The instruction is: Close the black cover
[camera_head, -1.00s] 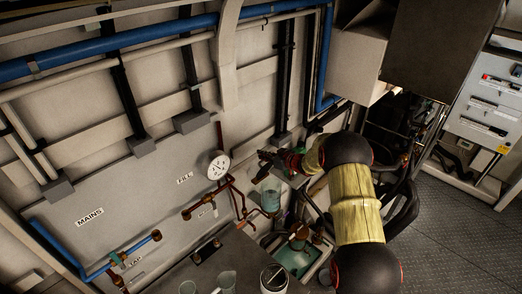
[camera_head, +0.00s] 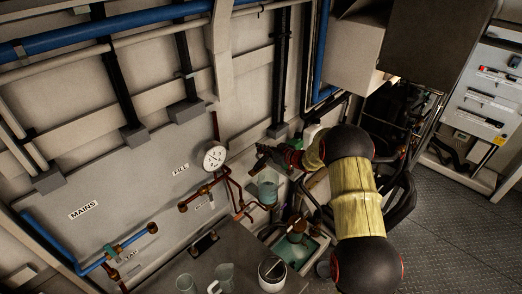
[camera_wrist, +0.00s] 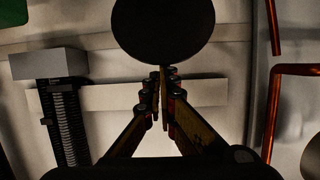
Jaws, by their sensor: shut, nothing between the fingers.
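A round black disc (camera_wrist: 163,30) fills the top middle of the wrist view and looks like the black cover, seen face-on. My gripper (camera_wrist: 160,84) is shut and empty, with its fingertips at the lower edge of the disc in that picture. I cannot tell whether they touch it. In the head view my gripper (camera_head: 266,157) is small and dark, just right of the gauge and above a clear greenish container (camera_head: 267,188). I cannot make out the black cover clearly in the head view.
A white gauge (camera_head: 214,158) and copper pipes (camera_head: 232,185) are on the wall close to my gripper. A sink (camera_head: 315,247) and a counter with several jugs lie below. A boxy housing (camera_head: 354,57) hangs above. Open floor (camera_head: 465,220) is at the right.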

